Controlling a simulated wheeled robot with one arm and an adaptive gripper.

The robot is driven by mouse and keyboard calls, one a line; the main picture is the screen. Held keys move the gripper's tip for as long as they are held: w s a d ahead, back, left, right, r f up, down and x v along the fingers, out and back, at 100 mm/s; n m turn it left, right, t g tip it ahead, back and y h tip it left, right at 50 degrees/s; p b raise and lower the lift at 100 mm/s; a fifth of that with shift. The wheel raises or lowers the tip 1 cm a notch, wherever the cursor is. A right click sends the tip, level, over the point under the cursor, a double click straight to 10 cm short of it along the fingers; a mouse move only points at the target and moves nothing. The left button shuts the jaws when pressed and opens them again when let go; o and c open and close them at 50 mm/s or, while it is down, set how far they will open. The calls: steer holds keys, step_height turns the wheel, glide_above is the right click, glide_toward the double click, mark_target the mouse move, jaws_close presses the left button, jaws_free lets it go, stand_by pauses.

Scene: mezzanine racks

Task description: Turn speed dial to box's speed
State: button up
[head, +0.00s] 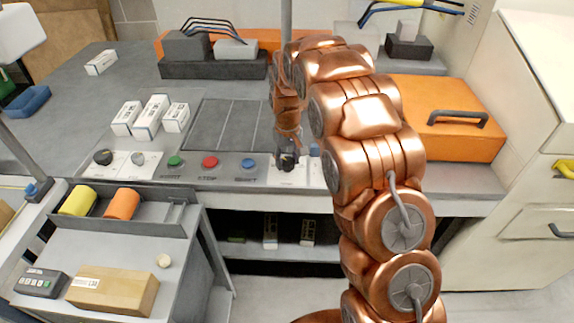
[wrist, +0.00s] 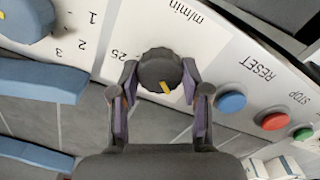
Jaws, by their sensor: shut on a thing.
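The speed dial (wrist: 158,70) is a round black knob with a yellow mark, on a white panel lettered "m/min" and "25". In the wrist view, its yellow mark is on the lower edge, slightly right of centre. My gripper (wrist: 160,82) has its two fingers closed on either side of the dial. In the head view, my gripper (head: 287,147) reaches down onto the panel and largely hides the dial. A brown box (head: 112,291) with a white label lies on the grey cart at lower left. Its label is too small to read.
Green START (head: 175,161), red STOP (head: 210,161) and blue RESET (head: 248,163) buttons line the panel left of my gripper. An orange case (head: 440,115) is at right.

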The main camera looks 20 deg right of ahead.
steer(key=m+b, duration=0.4)
steer(key=m, duration=0.1)
steer(key=shift+f+m+b, duration=0.2)
steer(key=shift+m+b, duration=0.1)
steer(key=m+b, duration=0.1)
steer(key=m, duration=0.1)
steer(key=shift+m, duration=0.4)
steer(key=m+b, duration=0.1)
steer(key=m, duration=0.2)
steer(key=shift+r+m+b, duration=0.15)
steer(key=shift+m+b, duration=0.15)
steer(key=shift+b, duration=0.1)
steer(key=m, duration=0.6)
steer(key=shift+r+b, duration=0.1)
steer(key=shift+b, duration=0.25)
steer(key=m, duration=0.5)
steer(key=shift+m, duration=0.4)
steer(key=o, duration=1.1)
steer(key=shift+o, duration=0.2)
